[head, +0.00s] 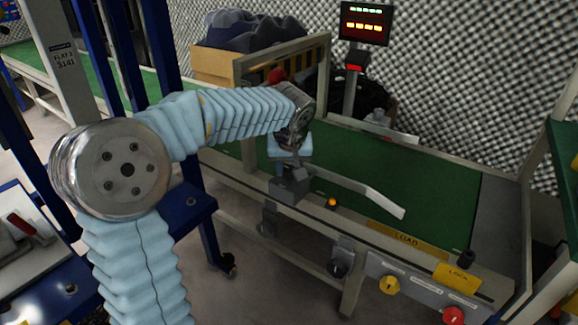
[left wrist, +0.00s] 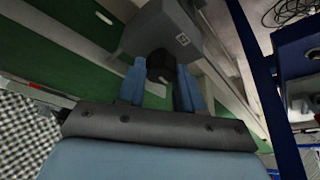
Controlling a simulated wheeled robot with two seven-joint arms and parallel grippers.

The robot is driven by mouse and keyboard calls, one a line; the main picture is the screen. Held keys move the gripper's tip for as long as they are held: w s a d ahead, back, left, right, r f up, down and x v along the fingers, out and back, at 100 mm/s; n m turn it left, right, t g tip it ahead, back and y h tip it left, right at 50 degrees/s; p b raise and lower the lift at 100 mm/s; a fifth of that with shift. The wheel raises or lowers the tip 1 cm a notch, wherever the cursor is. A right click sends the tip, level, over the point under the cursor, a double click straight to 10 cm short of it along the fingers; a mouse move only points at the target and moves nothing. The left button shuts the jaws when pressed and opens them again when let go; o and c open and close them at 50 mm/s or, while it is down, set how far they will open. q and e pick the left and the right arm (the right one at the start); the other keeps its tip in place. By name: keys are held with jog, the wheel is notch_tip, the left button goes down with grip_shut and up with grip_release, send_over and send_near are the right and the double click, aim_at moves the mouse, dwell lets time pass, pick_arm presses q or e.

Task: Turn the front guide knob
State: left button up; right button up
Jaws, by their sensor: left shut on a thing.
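The front guide knob (left wrist: 160,67) is a small black knob on a grey block. My left gripper (left wrist: 160,85) has its two blue fingers on either side of the knob and is shut on it. In the head view my left gripper (head: 291,160) points down over the grey block (head: 289,188) at the conveyor's front rail. The knob is hidden there by the gripper and block. A pale guide bar (head: 360,187) runs from near the block over the green belt (head: 430,195). My right gripper is not in view.
The front panel carries a yellow knob (head: 389,285) and a red knob (head: 453,315). An orange button (head: 332,202) sits on the front rail. A lit display (head: 364,22) stands behind the belt. Blue posts (head: 160,45) stand close by my left arm. The belt's right part is clear.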

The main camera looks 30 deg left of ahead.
pick_arm(q)
jog(key=o, duration=1)
jog(key=p+v, duration=0.3)
jog(key=v, duration=1)
jog(key=shift+d+r, duration=0.1)
jog(key=shift+r, duration=0.3)
